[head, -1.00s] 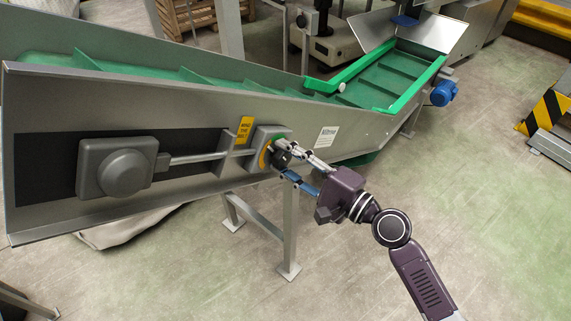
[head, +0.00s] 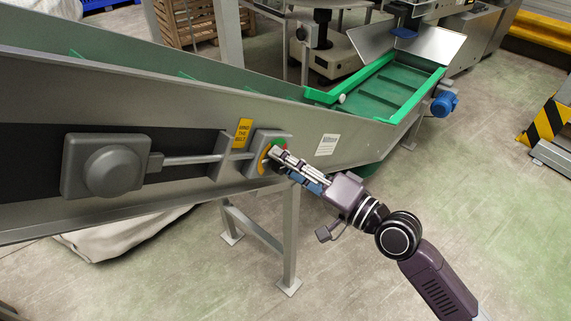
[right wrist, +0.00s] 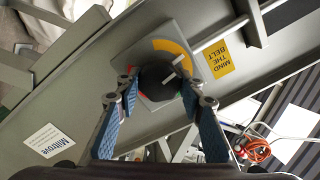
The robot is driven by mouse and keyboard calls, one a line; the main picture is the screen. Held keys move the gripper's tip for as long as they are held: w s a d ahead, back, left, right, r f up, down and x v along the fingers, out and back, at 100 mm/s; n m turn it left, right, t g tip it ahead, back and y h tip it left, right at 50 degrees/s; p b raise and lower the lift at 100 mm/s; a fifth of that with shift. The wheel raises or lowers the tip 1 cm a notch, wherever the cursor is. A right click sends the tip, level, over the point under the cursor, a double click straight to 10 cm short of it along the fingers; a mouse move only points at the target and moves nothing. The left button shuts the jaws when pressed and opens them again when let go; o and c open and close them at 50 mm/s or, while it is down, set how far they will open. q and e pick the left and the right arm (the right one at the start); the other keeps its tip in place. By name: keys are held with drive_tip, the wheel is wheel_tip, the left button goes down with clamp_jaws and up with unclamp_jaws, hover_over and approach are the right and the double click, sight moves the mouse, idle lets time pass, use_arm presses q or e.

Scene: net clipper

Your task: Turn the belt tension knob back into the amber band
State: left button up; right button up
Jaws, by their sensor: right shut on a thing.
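The belt tension knob (right wrist: 158,80) is dark and round, on a grey plate on the conveyor's side. In the right wrist view it sits between the blue-padded fingers of my right gripper (right wrist: 160,88), which is shut on it. A pale pointer mark (right wrist: 174,68) on the knob points up and right, towards the right end of the amber band (right wrist: 172,46). I cannot tell exactly where it falls. In the head view my right gripper (head: 277,160) covers most of the knob; the amber band (head: 263,160) shows at its left. My left gripper is out of view.
A grey box (head: 105,166) and rod (head: 190,160) lie left of the knob plate along the conveyor (head: 340,130). A yellow warning label (head: 243,131) is just above. A support leg (head: 290,240) stands below.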

drive_tip(key=shift+f, duration=0.15)
drive_tip(key=o, duration=1.2)
drive_tip(key=v, duration=1.2)
idle(0.5)
